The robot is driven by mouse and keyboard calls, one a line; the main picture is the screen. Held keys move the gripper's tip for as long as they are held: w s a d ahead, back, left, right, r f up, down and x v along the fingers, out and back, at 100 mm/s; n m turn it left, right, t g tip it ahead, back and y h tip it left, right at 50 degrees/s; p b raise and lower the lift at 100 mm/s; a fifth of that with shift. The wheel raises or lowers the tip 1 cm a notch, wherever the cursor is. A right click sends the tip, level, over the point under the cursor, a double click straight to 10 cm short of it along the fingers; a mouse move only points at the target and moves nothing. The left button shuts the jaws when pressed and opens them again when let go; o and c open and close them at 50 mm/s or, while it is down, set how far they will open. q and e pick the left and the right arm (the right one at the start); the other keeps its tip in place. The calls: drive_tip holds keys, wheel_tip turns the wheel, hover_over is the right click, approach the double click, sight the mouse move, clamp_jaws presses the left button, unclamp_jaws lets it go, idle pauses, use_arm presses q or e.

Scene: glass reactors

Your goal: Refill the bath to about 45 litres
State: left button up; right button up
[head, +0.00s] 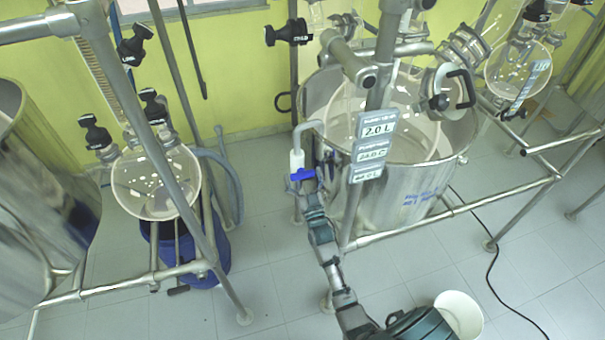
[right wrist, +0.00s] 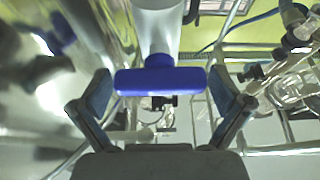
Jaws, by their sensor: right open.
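The steel bath (head: 400,185) stands at centre right with a large glass vessel (head: 395,115) inside it. A white tap with a bent spout (head: 297,160) is at the bath's left side. Its blue handle (head: 302,174) lies crosswise; it also shows in the right wrist view (right wrist: 161,80). My right gripper (head: 308,186) is at the handle, and in the right wrist view its two fingers (right wrist: 160,95) stand apart on either side of the handle, with gaps visible. A display panel (head: 374,145) reads 2.0 L on top; its lower lines are hard to read. My left gripper is out of view.
Metal frame posts and rails (head: 440,218) surround the bath. A smaller glass vessel (head: 155,185) over a blue drum (head: 185,250) stands at left, beside another steel tank (head: 35,200). A white bucket (head: 460,312) and a black cable (head: 492,270) are on the floor.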

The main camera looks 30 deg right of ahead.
drive_tip(key=c, duration=0.9)
drive_tip(key=shift+n, duration=0.5)
drive_tip(key=n+y+p, duration=0.1)
drive_tip(key=n+y, duration=0.1)
drive_tip(key=n, duration=0.1)
drive_tip(key=shift+r+n, duration=0.1)
drive_tip(key=shift+n, duration=0.2)
drive_tip(key=shift+n+y+p, duration=0.6)
drive_tip(key=shift+n+y, duration=0.5)
drive_tip(key=shift+n, duration=0.8)
drive_tip(key=shift+a, duration=0.1)
drive_tip(key=o, duration=0.9)
